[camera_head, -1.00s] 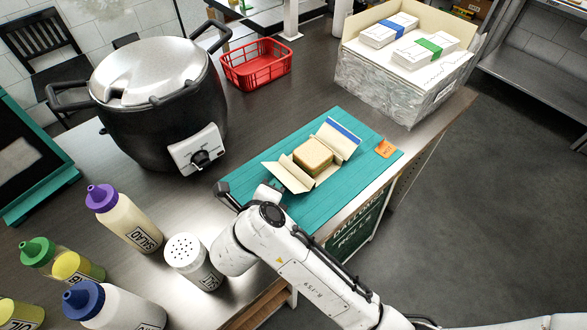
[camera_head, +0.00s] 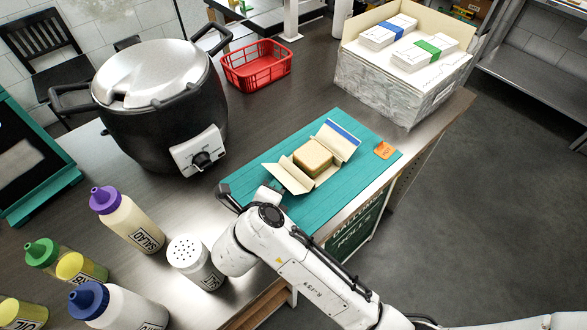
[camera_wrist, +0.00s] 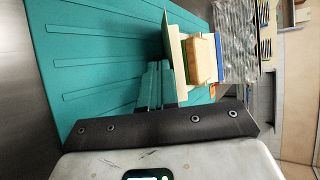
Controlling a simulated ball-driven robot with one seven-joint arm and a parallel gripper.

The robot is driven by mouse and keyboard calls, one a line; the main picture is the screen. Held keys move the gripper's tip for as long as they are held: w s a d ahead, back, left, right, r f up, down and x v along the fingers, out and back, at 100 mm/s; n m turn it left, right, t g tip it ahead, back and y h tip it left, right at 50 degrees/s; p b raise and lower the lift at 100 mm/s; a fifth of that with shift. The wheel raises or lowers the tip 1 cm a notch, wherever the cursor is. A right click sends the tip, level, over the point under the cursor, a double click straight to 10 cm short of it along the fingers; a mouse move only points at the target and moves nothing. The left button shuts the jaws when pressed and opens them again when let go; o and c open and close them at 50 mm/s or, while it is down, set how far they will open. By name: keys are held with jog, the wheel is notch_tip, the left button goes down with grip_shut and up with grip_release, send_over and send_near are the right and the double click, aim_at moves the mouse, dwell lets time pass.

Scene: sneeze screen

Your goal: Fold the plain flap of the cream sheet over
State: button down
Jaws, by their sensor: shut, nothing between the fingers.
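The cream sheet (camera_head: 290,176) lies on the teal mat with its flaps raised around a sandwich-like block (camera_head: 314,156). One flap, at the upper right, carries a blue band (camera_head: 344,133); the plain flaps are at the left and front and stand tilted up. In the wrist view the plain flap (camera_wrist: 176,62) stands upright beside the block (camera_wrist: 202,60). My gripper (camera_head: 284,190) is low over the mat, next to the near left side of the sheet. Its fingers (camera_wrist: 155,90) are shut and empty; whether they touch the flap I cannot tell.
The teal mat (camera_head: 246,184) lies along the counter edge, with an orange tag (camera_head: 385,150). A black cooker (camera_head: 160,100) and a red basket (camera_head: 256,66) stand behind. Bottles (camera_head: 128,220) and a shaker (camera_head: 194,262) are at left. A box of packs (camera_head: 392,95) stands at the back right.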

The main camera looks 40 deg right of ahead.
aim_at(279, 176)
jog(key=shift+r, duration=0.1)
jog(key=shift+d+r+p, duration=0.1)
jog(key=shift+r+p, duration=0.45)
jog(key=shift+p, duration=0.5)
jog(key=shift+d+r, duration=0.25)
jog(key=shift+r, duration=0.35)
jog(key=shift+d+r, duration=0.35)
jog(key=shift+r, duration=0.25)
